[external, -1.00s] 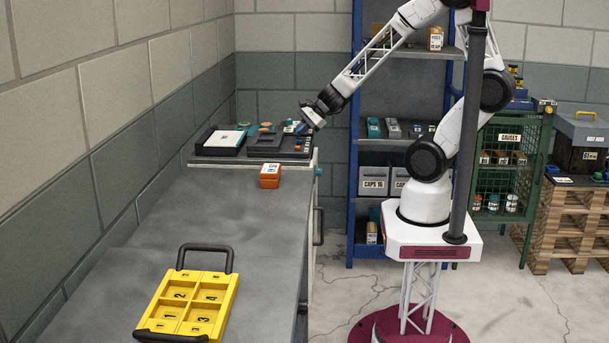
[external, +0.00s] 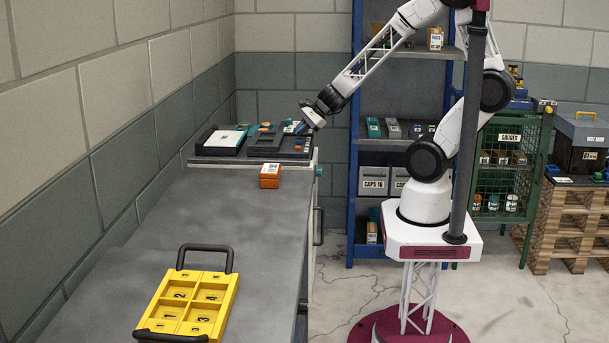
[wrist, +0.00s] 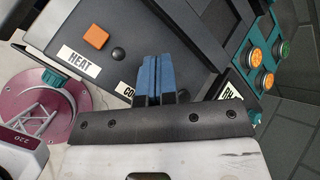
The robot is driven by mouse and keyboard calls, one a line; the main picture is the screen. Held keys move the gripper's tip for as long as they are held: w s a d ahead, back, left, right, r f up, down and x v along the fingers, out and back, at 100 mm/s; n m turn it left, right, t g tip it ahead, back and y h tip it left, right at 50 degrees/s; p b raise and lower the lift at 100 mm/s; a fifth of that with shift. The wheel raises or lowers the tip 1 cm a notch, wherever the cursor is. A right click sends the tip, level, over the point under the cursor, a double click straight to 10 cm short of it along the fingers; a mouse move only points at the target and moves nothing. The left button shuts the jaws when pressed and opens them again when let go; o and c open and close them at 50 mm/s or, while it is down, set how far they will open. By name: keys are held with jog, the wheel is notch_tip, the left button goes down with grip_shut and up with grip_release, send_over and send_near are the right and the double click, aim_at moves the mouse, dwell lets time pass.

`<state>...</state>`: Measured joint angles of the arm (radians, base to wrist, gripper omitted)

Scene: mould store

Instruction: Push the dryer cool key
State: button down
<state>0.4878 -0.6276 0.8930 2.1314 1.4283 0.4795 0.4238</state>
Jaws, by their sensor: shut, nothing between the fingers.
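The dryer is the dark panelled unit (external: 262,147) at the far end of the bench in the external view. In the wrist view its panel (wrist: 185,25) carries an orange square key (wrist: 96,38) beside a HEAT label (wrist: 79,57). A second label (wrist: 127,92), with only "CO" readable, is partly covered by my gripper (wrist: 158,58). My gripper is shut and empty, its blue fingers side by side over the panel just right of that label. The cool key itself is not visible, and I cannot tell whether the fingertips touch it.
A small black round knob (wrist: 118,54) sits between the HEAT label and my fingers. A teal strip with orange and green round buttons (wrist: 270,80) lies to the right. An orange box (external: 269,176) and a yellow divided tray (external: 218,306) stand on the bench, with clear surface between them.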

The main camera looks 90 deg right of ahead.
aim_at(300, 141)
jog(key=shift+f, duration=0.95)
dwell(1.2)
jog(key=shift+r, duration=0.9)
jog(key=shift+r, duration=3)
